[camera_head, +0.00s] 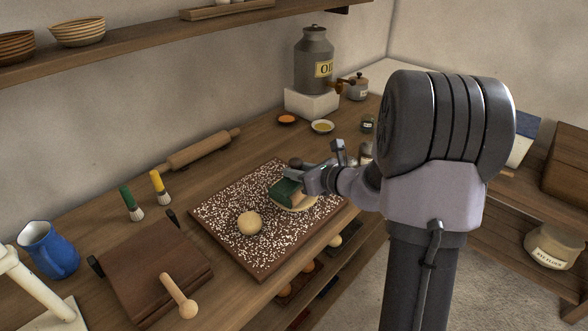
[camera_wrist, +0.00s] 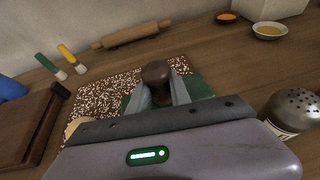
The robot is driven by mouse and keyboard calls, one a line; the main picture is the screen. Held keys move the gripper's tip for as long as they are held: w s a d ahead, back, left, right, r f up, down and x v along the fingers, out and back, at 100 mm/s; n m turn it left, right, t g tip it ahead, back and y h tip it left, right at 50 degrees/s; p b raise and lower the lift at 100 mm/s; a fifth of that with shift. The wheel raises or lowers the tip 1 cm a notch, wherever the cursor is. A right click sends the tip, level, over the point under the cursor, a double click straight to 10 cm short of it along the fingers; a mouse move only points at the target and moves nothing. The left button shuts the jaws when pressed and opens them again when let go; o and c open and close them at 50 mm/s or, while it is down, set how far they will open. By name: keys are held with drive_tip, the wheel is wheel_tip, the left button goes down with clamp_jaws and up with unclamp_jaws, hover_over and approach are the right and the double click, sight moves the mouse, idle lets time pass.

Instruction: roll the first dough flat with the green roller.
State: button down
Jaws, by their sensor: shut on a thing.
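The green roller (camera_head: 285,191) is on the floured board (camera_head: 225,200), over a pale, flat-looking piece of dough (camera_head: 298,207) that shows at its lower edge. My gripper (camera_head: 300,178) is shut on the roller's dark knob, which shows between the fingers in the wrist view. There, my gripper (camera_wrist: 160,92) hides most of the roller (camera_wrist: 201,87), and green shows on both sides. A round dough ball (camera_head: 250,222) sits on the board, left of the roller and apart from it. In the wrist view a beige edge of dough (camera_wrist: 76,126) shows at lower left.
A wooden rolling pin (camera_head: 204,149) lies behind the board. Two brushes (camera_head: 131,202), a brown wooden press (camera_head: 155,270) and a blue jug (camera_head: 48,250) stand left. Small bowls (camera_head: 322,126) sit behind; a shaker (camera_wrist: 293,110) stands close on the right.

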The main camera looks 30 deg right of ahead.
drive_tip(key=shift+s, duration=0.1)
wheel_tip(320, 180, up, 7)
drive_tip(key=p, duration=0.6)
drive_tip(key=shift+r, duration=0.1)
